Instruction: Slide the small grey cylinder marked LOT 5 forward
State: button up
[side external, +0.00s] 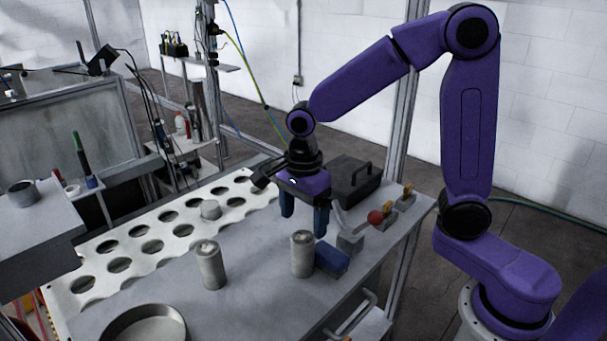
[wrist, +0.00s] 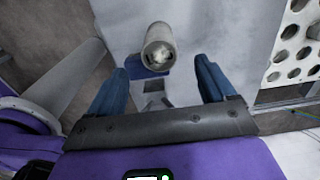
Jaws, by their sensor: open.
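Two upright grey cylinders stand on the table: one at front left (side external: 211,266) and one nearer my gripper (side external: 302,256). A shorter grey cylinder (side external: 210,210) sits on the perforated plate. No LOT 5 marking can be read, so I cannot tell which one bears it. My gripper (side external: 304,224) is open and empty, fingers pointing down, behind and above the nearer cylinder. In the wrist view, a grey cylinder (wrist: 159,46) shows beyond and between the blue fingertips of my gripper (wrist: 162,68), with no finger visibly touching it.
A blue block (side external: 331,259) lies beside the nearer cylinder. A grey block (side external: 350,241), a red ball (side external: 375,217) and a black case (side external: 352,180) stand to the right and behind. A round pan (side external: 144,309) is at front left. The perforated plate (side external: 130,231) runs along the left.

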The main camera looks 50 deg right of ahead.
notch_tip(320, 180, up, 10)
dwell(0.4)
jog(key=s+d+f+n, duration=0.2)
jog(key=s+f+n, duration=0.1)
jog(key=s+n, duration=0.4)
jog(key=s+d+f+n, duration=0.2)
jog(key=s+n, duration=0.5)
jog(key=n, duration=0.6)
jog(key=s+d+f+n, duration=0.2)
jog(key=s+f+n, duration=0.1)
jog(key=s+n, duration=0.4)
jog(key=n, duration=0.3)
jog(key=shift+s+f+n, duration=0.3)
jog(key=shift+s+n, duration=0.05)
jog(key=shift+n, duration=0.05)
